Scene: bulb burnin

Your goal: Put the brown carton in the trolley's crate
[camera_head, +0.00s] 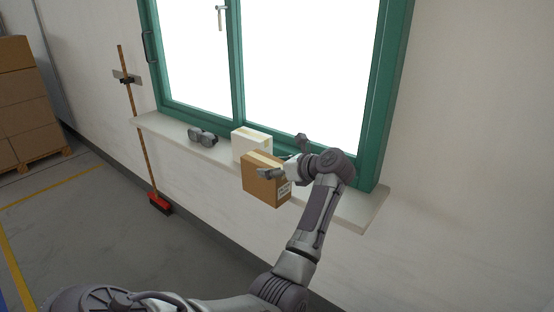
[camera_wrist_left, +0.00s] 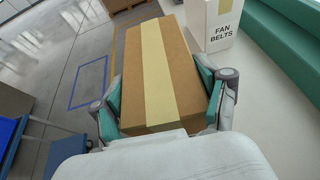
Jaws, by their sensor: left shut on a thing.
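The brown carton (camera_head: 262,184) with a pale tape strip is at the window sill, at its front edge. My left gripper (camera_head: 283,174) is shut on it. In the left wrist view the carton (camera_wrist_left: 155,75) fills the middle, with the left gripper's teal-padded fingers (camera_wrist_left: 160,107) on both its sides. I cannot tell whether the carton still touches the sill. The trolley's crate cannot be made out for certain; a blue structure (camera_wrist_left: 45,145) shows at the lower left of the left wrist view. My right gripper is not in view.
A white carton (camera_head: 250,144), marked "FAN BELTS" in the left wrist view (camera_wrist_left: 213,25), stands right behind the brown one. Grey goggles or a similar item (camera_head: 202,136) lie on the sill (camera_head: 170,128). A broom (camera_head: 142,150) leans at the wall. Stacked boxes (camera_head: 25,105) stand far left.

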